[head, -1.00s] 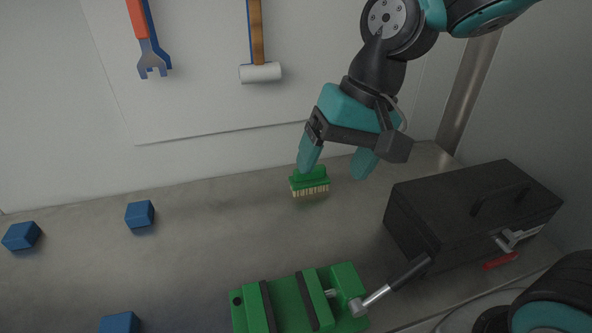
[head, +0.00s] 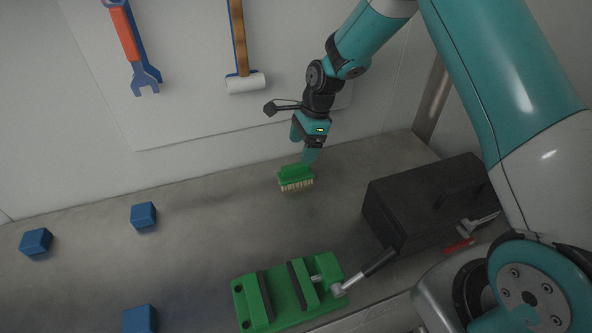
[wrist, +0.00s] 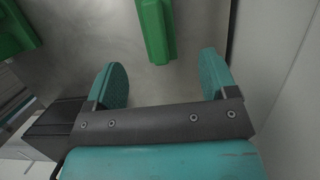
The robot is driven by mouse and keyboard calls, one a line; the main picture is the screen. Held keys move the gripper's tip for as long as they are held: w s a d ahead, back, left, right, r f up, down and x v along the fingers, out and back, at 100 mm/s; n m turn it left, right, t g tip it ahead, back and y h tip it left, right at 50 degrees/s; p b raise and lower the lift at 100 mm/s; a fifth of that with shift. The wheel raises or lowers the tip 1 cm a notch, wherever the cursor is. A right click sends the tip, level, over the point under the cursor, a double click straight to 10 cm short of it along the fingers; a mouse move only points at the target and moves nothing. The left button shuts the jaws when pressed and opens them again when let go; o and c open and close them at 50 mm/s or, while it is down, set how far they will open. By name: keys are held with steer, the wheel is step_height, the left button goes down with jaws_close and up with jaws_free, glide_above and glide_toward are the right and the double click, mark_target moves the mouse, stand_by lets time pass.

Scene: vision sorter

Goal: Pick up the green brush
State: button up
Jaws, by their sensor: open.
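The green brush (head: 296,174) stands on the grey bench near the back wall, its pale bristles down. In the wrist view its green top (wrist: 156,32) lies beyond the fingertips, between their lines. My gripper (head: 303,146) is above and just behind the brush in the head view. In the wrist view my gripper (wrist: 162,78) is open, with nothing between its two teal fingers. The bristles are hidden in the wrist view.
A green vise (head: 285,293) with a grey handle sits at the front. A black toolbox (head: 412,205) stands to the right. Several blue blocks (head: 144,215) lie to the left. A wrench (head: 134,50) and a hammer (head: 243,82) hang on the back wall.

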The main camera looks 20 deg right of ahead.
mark_target(296, 165)
steer(key=x, duration=0.3)
steer(key=shift+a+f+p, duration=0.1)
steer(key=shift+f+p, duration=0.15)
steer(key=shift+p, duration=0.15)
steer(key=p+x, duration=0.3)
steer(key=x, duration=0.1)
steer(key=shift+s+a+f, duration=0.15)
steer(key=shift+s+f, duration=0.05)
steer(key=shift+a+f, duration=0.1)
steer(key=shift+f, duration=0.45)
steer(key=c, duration=1)
